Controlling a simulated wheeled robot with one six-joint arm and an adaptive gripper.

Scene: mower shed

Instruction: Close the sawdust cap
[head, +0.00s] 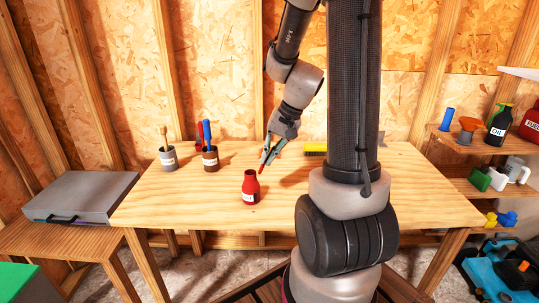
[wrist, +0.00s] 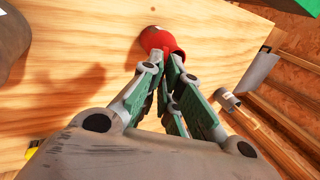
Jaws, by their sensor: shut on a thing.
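A red bottle (head: 250,188) with a narrower neck and a white label stands upright on the wooden table (head: 150,205). My gripper (head: 265,160) is above and slightly right of the bottle, pointing down. Its green-padded fingers are shut on a small red piece (head: 261,169), which looks like the cap; its shape is mostly hidden. In the wrist view the bottle (wrist: 158,40) lies just beyond my fingertips (wrist: 164,68), and red shows between the fingers. I cannot tell whether the red piece touches the bottle.
A grey pot (head: 168,160) and a brown pot (head: 210,160), each holding a brush, stand at the left of the table. A grey case (head: 80,195) sits on the left bench. The table front is clear.

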